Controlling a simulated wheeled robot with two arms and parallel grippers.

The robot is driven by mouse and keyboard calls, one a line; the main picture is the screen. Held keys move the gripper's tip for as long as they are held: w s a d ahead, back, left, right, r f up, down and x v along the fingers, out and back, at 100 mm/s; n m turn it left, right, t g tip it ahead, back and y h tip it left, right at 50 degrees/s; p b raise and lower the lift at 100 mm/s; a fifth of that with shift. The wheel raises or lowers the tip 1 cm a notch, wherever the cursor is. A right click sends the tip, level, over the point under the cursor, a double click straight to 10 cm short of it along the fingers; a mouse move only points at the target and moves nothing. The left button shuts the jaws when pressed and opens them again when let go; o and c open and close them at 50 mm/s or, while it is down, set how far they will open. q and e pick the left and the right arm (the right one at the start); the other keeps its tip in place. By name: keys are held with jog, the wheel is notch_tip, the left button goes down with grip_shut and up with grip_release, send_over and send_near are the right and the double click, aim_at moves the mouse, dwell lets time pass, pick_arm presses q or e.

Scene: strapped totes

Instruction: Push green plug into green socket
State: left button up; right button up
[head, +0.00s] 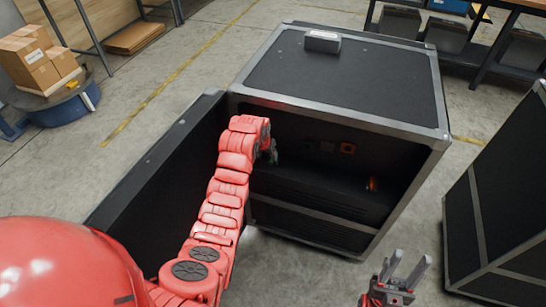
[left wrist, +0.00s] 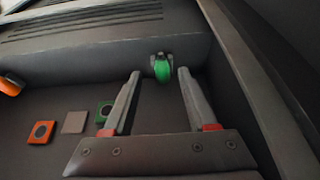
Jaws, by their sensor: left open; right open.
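In the left wrist view the green plug (left wrist: 162,69) sits by the ledge of the black case. My left gripper (left wrist: 160,76) is open, its fingertips on either side of the plug with gaps showing; how deep the plug sits between them is hard to tell. The green socket (left wrist: 103,112) is on the dark panel left of the fingers, partly hidden by one finger. In the head view my left gripper (head: 271,154) reaches inside the case and is mostly dark. My right gripper (head: 404,272) is open and empty, outside the case at the lower right.
An orange socket (left wrist: 41,131) and a grey square plate (left wrist: 74,122) sit left of the green socket. An orange plug (head: 373,184) lies farther right inside the case (head: 440,140) in the head view. A box (head: 322,41) rests on top. Another case (head: 510,200) stands right.

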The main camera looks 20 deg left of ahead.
aim_at(270, 164)
pick_arm(q)
jog(key=shift+x, duration=1.3)
jog(key=shift+w+f, duration=0.1)
jog(key=shift+x, duration=2.5)
jog(key=shift+a, duration=0.1)
grip_shut()
